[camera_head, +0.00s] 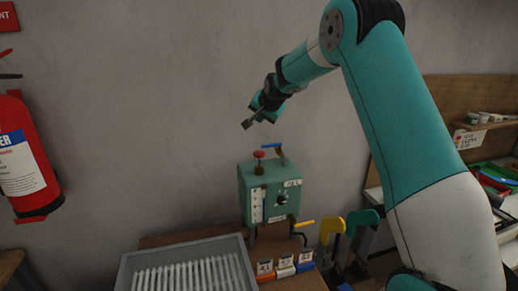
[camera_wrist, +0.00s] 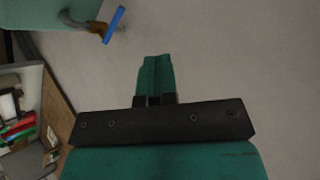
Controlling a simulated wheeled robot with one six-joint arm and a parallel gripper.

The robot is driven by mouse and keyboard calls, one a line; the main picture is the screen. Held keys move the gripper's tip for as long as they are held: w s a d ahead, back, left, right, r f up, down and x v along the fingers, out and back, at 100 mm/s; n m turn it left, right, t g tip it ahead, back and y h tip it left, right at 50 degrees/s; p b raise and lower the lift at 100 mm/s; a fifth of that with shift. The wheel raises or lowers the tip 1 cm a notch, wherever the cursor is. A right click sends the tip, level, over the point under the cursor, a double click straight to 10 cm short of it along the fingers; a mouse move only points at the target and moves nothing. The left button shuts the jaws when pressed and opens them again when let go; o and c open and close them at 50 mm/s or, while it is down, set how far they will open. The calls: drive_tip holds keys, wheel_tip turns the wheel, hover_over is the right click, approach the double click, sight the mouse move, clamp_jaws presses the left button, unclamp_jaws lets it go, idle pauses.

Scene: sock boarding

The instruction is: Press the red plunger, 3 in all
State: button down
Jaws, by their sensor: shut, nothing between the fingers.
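The red plunger (camera_head: 259,155) stands up from the top of a green box (camera_head: 258,189) with a dial and a white scale on its front. My gripper (camera_head: 246,125) is shut and empty. In the head view it shows above and slightly left of the plunger, apart from it. In the wrist view my shut fingers (camera_wrist: 154,80) point at the bare grey wall. A blue-handled lever (camera_wrist: 114,25) on a pipe and part of the green box (camera_wrist: 50,12) show at the top left there. The plunger is not visible in the wrist view.
A grey tray (camera_head: 126,270) with white slats lies in front of the box. Small labelled blocks (camera_head: 285,267) sit beside it. A yellow-handled valve (camera_head: 303,223) is below the box. A fire extinguisher (camera_head: 22,160) hangs at left. The wall space above the box is free.

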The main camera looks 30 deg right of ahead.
sight(261, 152)
drive_tip(key=shift+f, duration=0.1)
drive_tip(key=shift+f+b, duration=2.9)
drive_tip(key=shift+f, duration=1.4)
drive_tip(key=shift+f+b, duration=0.45)
drive_tip(key=shift+f+b, duration=1.3)
drive_tip(key=shift+f, duration=0.35)
drive_tip(key=shift+r, duration=0.1)
drive_tip(key=shift+r+p, duration=1.2)
drive_tip(key=shift+r, duration=0.85)
